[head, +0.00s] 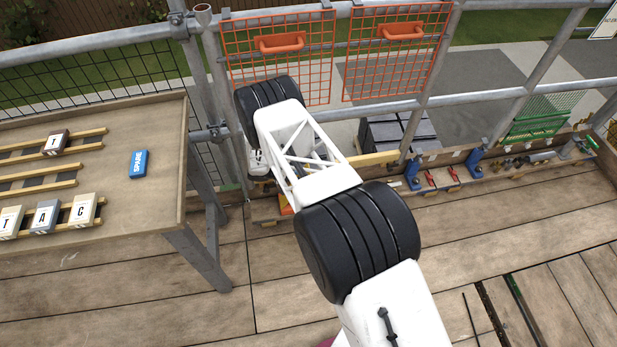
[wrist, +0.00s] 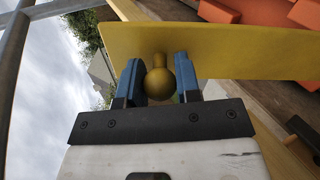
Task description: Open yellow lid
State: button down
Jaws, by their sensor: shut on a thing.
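In the wrist view, the yellow lid (wrist: 225,50) is a flat panel tilted up across the upper part of the picture. A round yellow knob (wrist: 159,83) sticks out from it on a short stem. My gripper (wrist: 159,80) has its two blue fingers on either side of the knob and is shut on it. Orange blocks (wrist: 275,12) show beyond the lid's edge.
A wooden table (head: 110,110) with lettered tiles and a blue SPARE block (head: 138,164) stands at the left. A plank with blue brackets and small tools (head: 475,165) lies right of my arm.

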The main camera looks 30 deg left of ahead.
jog(key=s+a+r+t+h, duration=0.1)
jog(key=s+a+t+h, duration=0.3)
jog(key=s+a, duration=0.5)
jog(key=shift+s+a+r, duration=0.2)
jog(key=shift+a, duration=0.1)
jog(key=c, duration=0.8)
grip_release()
jog(key=shift+r, duration=0.1)
